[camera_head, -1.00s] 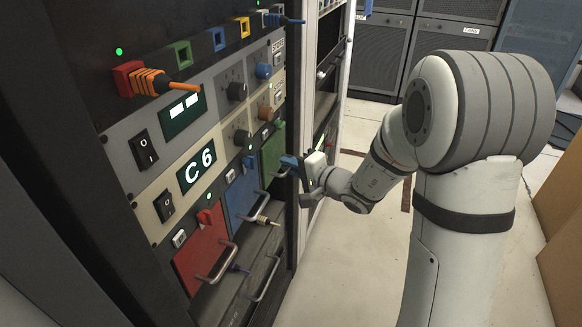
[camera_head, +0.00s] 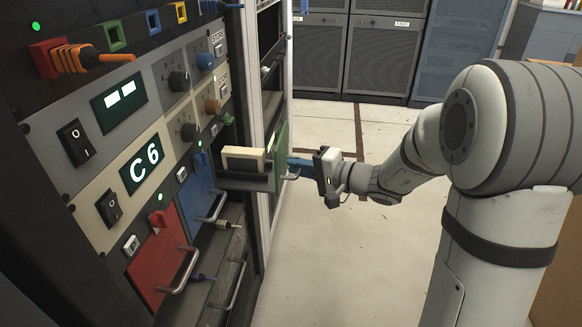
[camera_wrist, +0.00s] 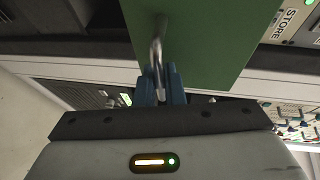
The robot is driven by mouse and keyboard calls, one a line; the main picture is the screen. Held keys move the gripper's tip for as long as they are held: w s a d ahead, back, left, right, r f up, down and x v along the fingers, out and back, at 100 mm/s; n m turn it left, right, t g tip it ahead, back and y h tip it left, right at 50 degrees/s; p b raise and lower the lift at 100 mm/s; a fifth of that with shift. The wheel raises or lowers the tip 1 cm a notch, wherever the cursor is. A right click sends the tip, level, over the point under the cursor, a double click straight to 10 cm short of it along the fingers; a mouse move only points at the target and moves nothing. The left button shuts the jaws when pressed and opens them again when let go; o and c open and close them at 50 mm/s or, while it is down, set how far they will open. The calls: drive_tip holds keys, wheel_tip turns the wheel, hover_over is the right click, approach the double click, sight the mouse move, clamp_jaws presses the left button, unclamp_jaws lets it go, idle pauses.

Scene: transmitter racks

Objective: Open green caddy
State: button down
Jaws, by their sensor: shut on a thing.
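The green caddy (camera_head: 281,142) stands pulled out from the rack, its green front panel facing my arm. Its grey tray (camera_head: 240,183) shows behind the front, with a cream block (camera_head: 243,158) in it. My gripper (camera_head: 293,163) has its blue fingers closed on the caddy's handle. In the wrist view, the fingers (camera_wrist: 160,88) pinch the metal handle (camera_wrist: 157,48) in front of the green panel (camera_wrist: 205,40). The inner end of the tray is not clear to see.
The blue caddy (camera_head: 197,194) and red caddy (camera_head: 160,256) sit in the rack to the left, with handles sticking out. An orange plug (camera_head: 85,58) juts from the upper panel. Open floor (camera_head: 330,240) lies right of the rack; grey cabinets (camera_head: 385,55) stand behind.

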drive_tip(key=c, duration=1.8)
unclamp_jaws()
drive_tip(key=shift+w+a, duration=0.15)
drive_tip(key=p+v, duration=0.2)
drive_tip(key=v, duration=0.5)
drive_tip(key=shift+s+d+r, duration=0.1)
drive_tip(key=shift+s+d, duration=0.1)
drive_tip(key=shift+d, duration=0.15)
drive_tip(key=shift+r, duration=0.1)
